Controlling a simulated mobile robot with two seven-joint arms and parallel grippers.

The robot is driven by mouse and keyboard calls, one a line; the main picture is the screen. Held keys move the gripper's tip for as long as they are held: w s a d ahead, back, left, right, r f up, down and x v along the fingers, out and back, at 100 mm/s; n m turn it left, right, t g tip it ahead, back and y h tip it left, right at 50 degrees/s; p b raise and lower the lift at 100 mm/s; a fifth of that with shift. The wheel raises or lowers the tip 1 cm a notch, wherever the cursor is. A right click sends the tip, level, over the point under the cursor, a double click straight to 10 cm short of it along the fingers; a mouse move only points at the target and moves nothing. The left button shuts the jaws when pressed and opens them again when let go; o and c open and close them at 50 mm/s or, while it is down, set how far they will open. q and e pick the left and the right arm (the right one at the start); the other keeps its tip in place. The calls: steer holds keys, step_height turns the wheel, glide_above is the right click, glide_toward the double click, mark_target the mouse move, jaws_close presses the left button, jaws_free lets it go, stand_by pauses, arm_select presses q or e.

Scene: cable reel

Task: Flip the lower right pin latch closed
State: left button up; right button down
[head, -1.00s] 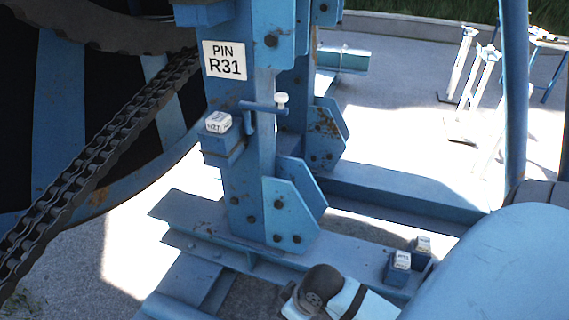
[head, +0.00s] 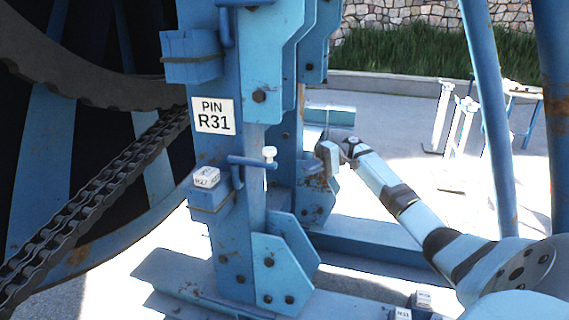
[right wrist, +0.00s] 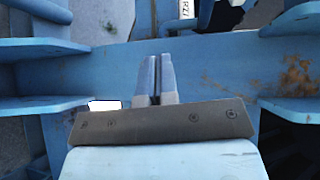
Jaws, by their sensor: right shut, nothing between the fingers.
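The blue pin latch (head: 250,161) is a thin bar with a white knob (head: 270,153) at its right end. It sticks out to the right from the blue post, below the "PIN R31" sign (head: 213,115). My right gripper (head: 313,165) is to the right of the knob and apart from it, beside the rear blue post. In the right wrist view its two fingers (right wrist: 152,76) are shut and empty in front of a blue beam (right wrist: 100,72). My left gripper is not in view.
A small box with a white label (head: 206,177) sits left of the latch on the post. Bolted gusset plates (head: 283,270) stand at the post's foot. The chain (head: 90,200) and reel are at the left. Open paving lies behind my right arm.

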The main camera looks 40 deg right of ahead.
steer(key=d+r+t+y, duration=0.1)
steer(key=d+r, duration=0.3)
steer(key=r, duration=0.1)
steer(key=shift+d+r, duration=0.2)
steer(key=shift+r, duration=0.05)
steer(key=shift+s, duration=0.1)
steer(key=s+p+x, duration=0.1)
steer(key=s+x, duration=0.1)
steer(key=x, duration=1.1)
steer(key=shift+s+a+r, duration=0.2)
steer(key=shift+s+a, duration=0.1)
steer(key=shift+a, duration=0.1)
steer(key=shift+a+p, duration=0.2)
steer(key=shift+p, duration=0.1)
